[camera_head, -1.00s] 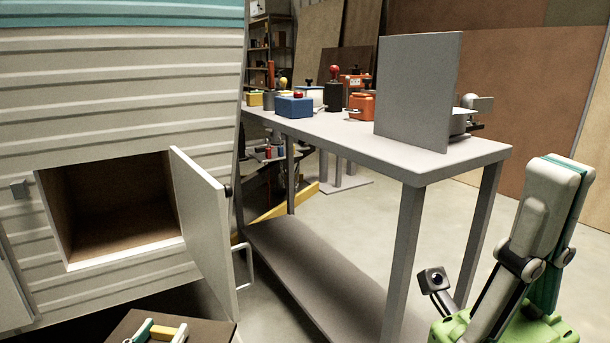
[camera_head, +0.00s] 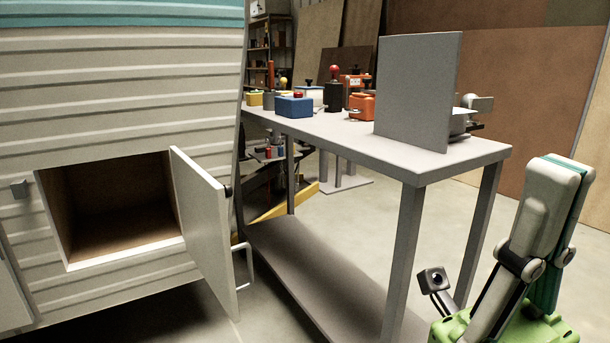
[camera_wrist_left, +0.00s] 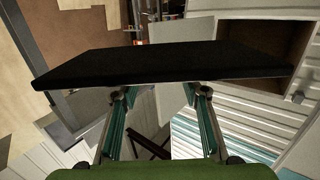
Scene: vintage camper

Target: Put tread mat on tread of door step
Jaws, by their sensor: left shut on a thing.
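My left gripper (camera_wrist_left: 153,95) shows in the left wrist view, shut on the tread mat (camera_wrist_left: 165,63), a flat, dark, board-like piece. The mat spans most of that view and hides much behind it. Neither the mat nor the left gripper shows in the head view. My right gripper (camera_head: 562,170) stands raised at the lower right of the head view, with no object seen in it; its fingers overlap from this side, so I cannot tell its opening. I cannot make out the door step in either view.
The ribbed camper wall (camera_head: 120,100) fills the left, with an open hatch compartment (camera_head: 120,240). Its white hatch door (camera_head: 207,225) stands swung outward. A grey workbench (camera_head: 330,135) with boxes and tools stands in the middle. Bare floor (camera_head: 445,220) shows behind it.

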